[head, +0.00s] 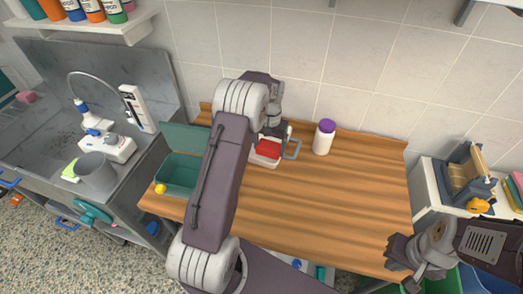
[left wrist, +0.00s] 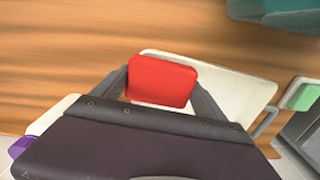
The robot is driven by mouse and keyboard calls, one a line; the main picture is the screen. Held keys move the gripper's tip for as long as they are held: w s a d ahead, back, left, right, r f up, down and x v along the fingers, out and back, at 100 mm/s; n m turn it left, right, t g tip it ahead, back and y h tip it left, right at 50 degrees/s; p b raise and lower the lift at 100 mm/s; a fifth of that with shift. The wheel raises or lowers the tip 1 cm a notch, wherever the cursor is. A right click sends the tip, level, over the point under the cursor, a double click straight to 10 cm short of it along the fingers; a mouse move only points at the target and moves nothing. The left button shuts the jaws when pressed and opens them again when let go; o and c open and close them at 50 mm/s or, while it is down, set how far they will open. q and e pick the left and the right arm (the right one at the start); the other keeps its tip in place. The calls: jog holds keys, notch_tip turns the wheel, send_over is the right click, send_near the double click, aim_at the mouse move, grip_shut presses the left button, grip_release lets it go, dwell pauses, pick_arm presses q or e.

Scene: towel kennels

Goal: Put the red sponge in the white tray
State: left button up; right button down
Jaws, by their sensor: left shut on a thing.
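The red sponge (head: 267,150) is between the fingers of my left gripper (head: 271,132), which is shut on it. In the left wrist view the sponge (left wrist: 162,80) shows between the two dark fingers (left wrist: 160,88). The white tray (head: 262,162) lies on the wooden table, partly hidden by my left arm. In the left wrist view the sponge overlaps one end of the tray (left wrist: 238,92). I cannot tell whether the sponge touches the tray or hangs just above it. My right gripper (head: 408,260) is at the table's front right corner; its finger gap is unclear.
A white bottle with a purple cap (head: 324,138) stands right of the tray. A teal box (head: 177,176) with a raised lid sits at the table's left. A grey handle (head: 294,150) is beside the tray. The right part of the wooden table (head: 350,200) is clear.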

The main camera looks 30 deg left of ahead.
aim_at(263, 142)
pick_arm(q)
jog(key=a+f, duration=0.1)
jog(key=a, duration=0.2)
jog(key=shift+w+f, duration=0.15)
jog(key=shift+f, duration=0.25)
jog(key=shift+f+p, duration=0.45)
jog(key=shift+f, duration=1.55)
jog(key=shift+f, duration=0.1)
jog(key=o, duration=1.2)
jog(key=shift+c, duration=0.2)
